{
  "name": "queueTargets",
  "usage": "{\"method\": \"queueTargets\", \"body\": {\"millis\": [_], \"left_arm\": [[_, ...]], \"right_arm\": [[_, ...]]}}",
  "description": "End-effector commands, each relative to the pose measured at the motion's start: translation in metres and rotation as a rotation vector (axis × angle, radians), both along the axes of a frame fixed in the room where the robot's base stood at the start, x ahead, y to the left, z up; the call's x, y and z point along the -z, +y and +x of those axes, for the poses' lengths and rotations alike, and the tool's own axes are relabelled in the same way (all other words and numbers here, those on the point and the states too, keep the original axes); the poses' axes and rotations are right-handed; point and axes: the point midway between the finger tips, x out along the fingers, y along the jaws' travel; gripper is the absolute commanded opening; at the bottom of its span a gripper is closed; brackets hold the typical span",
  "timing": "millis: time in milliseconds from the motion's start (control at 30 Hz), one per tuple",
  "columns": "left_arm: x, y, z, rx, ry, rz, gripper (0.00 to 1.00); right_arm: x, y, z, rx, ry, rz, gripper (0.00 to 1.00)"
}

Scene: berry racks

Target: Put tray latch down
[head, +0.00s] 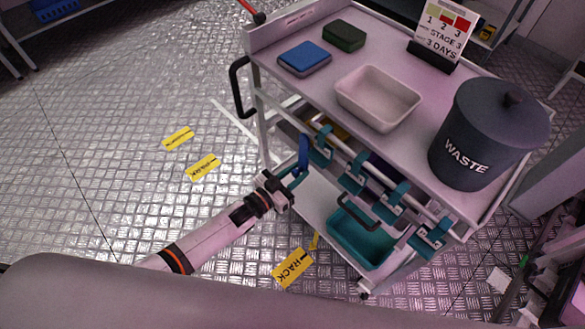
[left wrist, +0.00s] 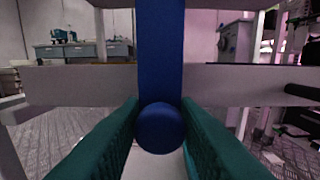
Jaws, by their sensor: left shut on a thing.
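The blue tray latch (head: 303,150) stands about upright at the left end of the cart's front rail in the head view. In the left wrist view the latch is a wide blue bar (left wrist: 160,60) that ends below in a round blue knob (left wrist: 160,128). My left gripper (head: 297,180) reaches it from the lower left. Its teal fingers (left wrist: 160,135) are shut on the knob, one on each side. The latch's upper end is cut off in the left wrist view. My right gripper is in neither view.
The cart's top (head: 400,115) holds a blue sponge (head: 305,58), a green sponge (head: 344,35), a white tray (head: 378,97), a sign (head: 443,32) and a dark waste bin (head: 490,133). Several teal clips line its front rail. A teal tray (head: 362,237) sits low.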

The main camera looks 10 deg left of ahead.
Motion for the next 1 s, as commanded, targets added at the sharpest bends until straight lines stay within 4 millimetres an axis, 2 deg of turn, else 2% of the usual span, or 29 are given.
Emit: {"method": "queueTargets", "body": {"millis": [467, 500, 600, 867, 1000], "left_arm": [[0.0015, -0.0019, -0.0026, 0.001, 0.014, -0.013, 0.00], [0.0015, -0.0020, -0.0027, 0.001, 0.014, -0.013, 0.32], [0.0013, -0.0020, -0.0025, 0.001, 0.012, -0.012, 0.45], [0.0005, -0.0010, -0.0022, 0.000, 0.010, -0.011, 0.45], [0.0005, 0.0065, -0.0112, 0.000, 0.012, -0.010, 0.45]], "right_arm": [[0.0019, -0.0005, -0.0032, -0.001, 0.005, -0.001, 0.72], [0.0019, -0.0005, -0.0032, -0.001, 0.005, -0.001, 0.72], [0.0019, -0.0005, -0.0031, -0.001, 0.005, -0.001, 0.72], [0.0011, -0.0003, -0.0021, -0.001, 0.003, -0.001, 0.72], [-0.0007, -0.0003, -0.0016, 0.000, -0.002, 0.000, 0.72]]}}
